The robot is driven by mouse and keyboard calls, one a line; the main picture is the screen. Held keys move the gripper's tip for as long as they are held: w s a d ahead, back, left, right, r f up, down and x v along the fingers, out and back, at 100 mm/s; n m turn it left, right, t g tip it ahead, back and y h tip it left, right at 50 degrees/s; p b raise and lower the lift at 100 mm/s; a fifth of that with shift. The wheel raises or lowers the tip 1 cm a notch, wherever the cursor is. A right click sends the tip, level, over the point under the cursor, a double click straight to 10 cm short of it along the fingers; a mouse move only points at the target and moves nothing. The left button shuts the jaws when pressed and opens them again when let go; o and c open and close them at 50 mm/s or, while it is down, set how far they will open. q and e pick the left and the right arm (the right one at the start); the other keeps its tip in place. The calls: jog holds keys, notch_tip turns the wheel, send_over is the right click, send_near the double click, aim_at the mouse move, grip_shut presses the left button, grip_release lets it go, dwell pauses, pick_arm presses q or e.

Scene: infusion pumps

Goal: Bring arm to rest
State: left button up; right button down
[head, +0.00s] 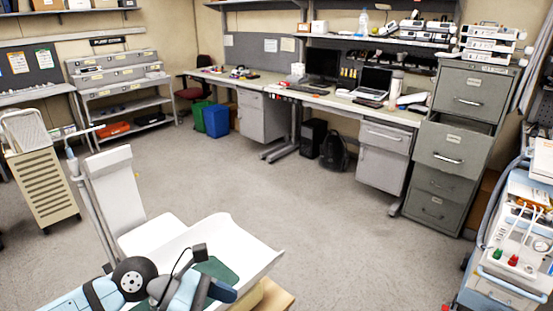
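My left arm, light blue with black joints, comes in at the bottom left of the head view. A small black box with a cable stands up near its wrist. The arm is folded low, in front of a white curved panel (235,243) and a dark green patch (215,269). I cannot make out fingertips on this arm, nor whether they are apart, and I see nothing held. I cannot tell whether the arm touches the panel behind it. My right arm and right gripper are not in view.
A white upright backrest (113,190) with a grey pole stands close at left. A beige drawer cart (42,190) is farther left. A medical cart (510,245) stands at right, beside a grey filing cabinet (455,150). The floor (320,215) between is clear.

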pick_arm(q)
jog(key=s+d+r+n+t+h, duration=0.1)
jog(key=d+r+n+t+h, duration=0.3)
jog(key=r+n+h, duration=0.25)
jog(key=w+a+r+n+t+y, duration=0.2)
jog(key=a+n+t+y, duration=0.1)
jog(key=n+t, duration=0.55)
jog(key=w+a+r+n+t+y, duration=0.25)
jog(key=n+t, duration=0.35)
jog(key=n, duration=0.5)
jog(key=s+a+f+n+g+y, duration=0.2)
jog(key=s+a+f+n+y, duration=0.1)
jog(key=a+f+n+y, duration=1.15)
jog(key=s+f+n+g+h, duration=0.1)
jog(key=s+f+n+g, duration=0.4)
jog(key=s, duration=0.5)
jog(key=s+f+n+g, duration=0.4)
jog(key=s+n+g, duration=0.2)
jog(key=s+g, duration=0.25)
jog(key=w+d+f+m+t+h+p, duration=0.1)
jog(key=w+d+f+t+h+p, duration=0.2)
jog(key=w+d+f+t+p, duration=0.2)
jog(key=shift+w+d+f+t+p, duration=0.25)
jog(key=shift+d+f+t+p, duration=0.35)
jog(key=shift+f+t, duration=0.9)
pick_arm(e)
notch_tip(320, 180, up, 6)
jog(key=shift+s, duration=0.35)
